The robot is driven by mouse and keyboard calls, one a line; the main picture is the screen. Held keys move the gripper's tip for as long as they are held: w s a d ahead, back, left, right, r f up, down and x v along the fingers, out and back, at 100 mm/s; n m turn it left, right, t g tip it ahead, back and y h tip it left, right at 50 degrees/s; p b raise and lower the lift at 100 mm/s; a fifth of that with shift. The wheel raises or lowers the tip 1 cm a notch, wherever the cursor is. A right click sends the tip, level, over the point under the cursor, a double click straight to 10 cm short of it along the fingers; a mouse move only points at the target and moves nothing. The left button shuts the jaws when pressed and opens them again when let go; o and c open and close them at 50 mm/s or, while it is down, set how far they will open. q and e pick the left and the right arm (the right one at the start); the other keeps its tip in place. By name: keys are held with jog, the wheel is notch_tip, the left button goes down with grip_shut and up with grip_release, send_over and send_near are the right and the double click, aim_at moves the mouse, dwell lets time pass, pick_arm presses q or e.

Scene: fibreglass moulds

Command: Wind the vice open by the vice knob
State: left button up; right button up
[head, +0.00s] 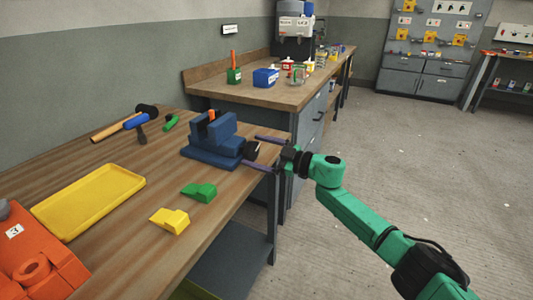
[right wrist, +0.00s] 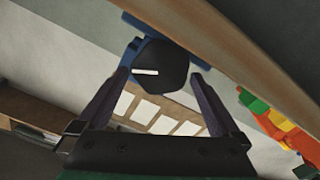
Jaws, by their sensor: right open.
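The blue vice (head: 205,153) stands near the right edge of the front workbench, with a small orange piece (head: 212,116) showing between its jaws. Its black vice knob (head: 251,150) faces right, toward my right arm. My right gripper (head: 250,150) is open, its two purple fingers reaching to either side of the knob. In the right wrist view the dark knob (right wrist: 160,66) with a white mark lies between the fingertips (right wrist: 159,75), seemingly with a small gap at each side. My left gripper is not in view.
A second bench (head: 270,97) with bins stands behind. The floor (head: 440,180) at right is clear.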

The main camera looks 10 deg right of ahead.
jog(key=v, duration=1.4)
jog(key=shift+b, duration=0.3)
jog(key=shift+d, duration=0.2)
